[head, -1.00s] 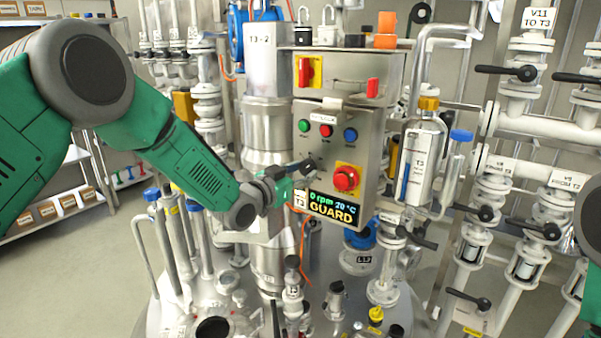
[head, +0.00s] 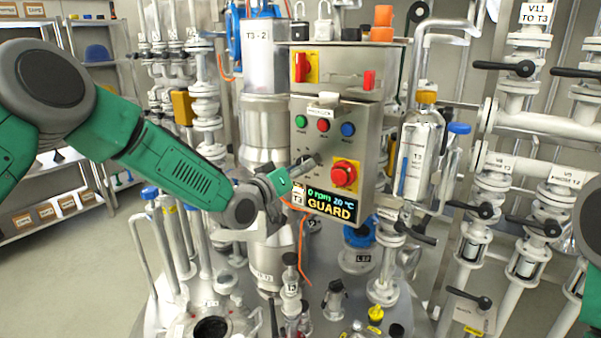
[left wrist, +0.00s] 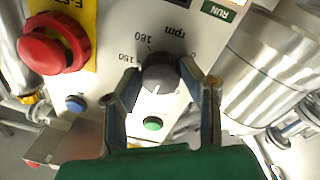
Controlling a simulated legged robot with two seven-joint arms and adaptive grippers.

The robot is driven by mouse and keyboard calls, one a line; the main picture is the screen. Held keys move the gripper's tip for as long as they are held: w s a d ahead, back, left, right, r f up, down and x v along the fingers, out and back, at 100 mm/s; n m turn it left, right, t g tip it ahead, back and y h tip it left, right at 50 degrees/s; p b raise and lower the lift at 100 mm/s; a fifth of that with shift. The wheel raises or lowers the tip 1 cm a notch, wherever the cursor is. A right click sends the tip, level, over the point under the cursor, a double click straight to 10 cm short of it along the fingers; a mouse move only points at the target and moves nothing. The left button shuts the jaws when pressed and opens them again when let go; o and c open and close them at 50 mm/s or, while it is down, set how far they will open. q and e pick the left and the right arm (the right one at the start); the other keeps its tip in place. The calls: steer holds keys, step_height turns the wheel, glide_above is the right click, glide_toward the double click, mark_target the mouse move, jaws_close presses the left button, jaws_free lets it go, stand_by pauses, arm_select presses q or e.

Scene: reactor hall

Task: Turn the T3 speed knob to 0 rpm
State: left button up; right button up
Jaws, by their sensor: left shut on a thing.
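The T3 speed knob (left wrist: 160,73) is a dark round knob with a light pointer line, on the steel control box (head: 357,130). The left wrist view shows it between the two fingers of my left gripper (left wrist: 160,80); the pointer line faces the bottom of that picture. Scale marks, including 150, 180 and "rpm", show around it. In the head view my left gripper (head: 294,174) is at the box's left side, shut on the knob and partly covering it. The display (head: 331,205) reads 0 rpm, 20 °C and GUARD. My right gripper is not in view.
A red emergency button (head: 343,174) on a yellow plate sits close right of the knob. Green, red and blue buttons (head: 348,130) are above. A red switch (head: 303,67) is on the upper box. Pipes and valves (head: 505,69) crowd the right.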

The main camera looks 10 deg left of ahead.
arm_select(q)
steer(key=n+y+b, duration=0.1)
steer(key=n+b, duration=0.4)
steer(key=n, duration=0.4)
steer(key=n+b, duration=0.6)
steer(key=n, duration=0.4)
steer(key=n+y+b, duration=0.1)
steer(key=n+b, duration=0.5)
steer(key=n, duration=0.4)
steer(key=shift+y, duration=0.3)
steer(key=shift+f+n, duration=0.15)
steer(key=shift+n, duration=0.15)
steer(key=o, duration=1.1)
steer(key=shift+o, duration=0.2)
steer(key=shift+w, duration=0.15)
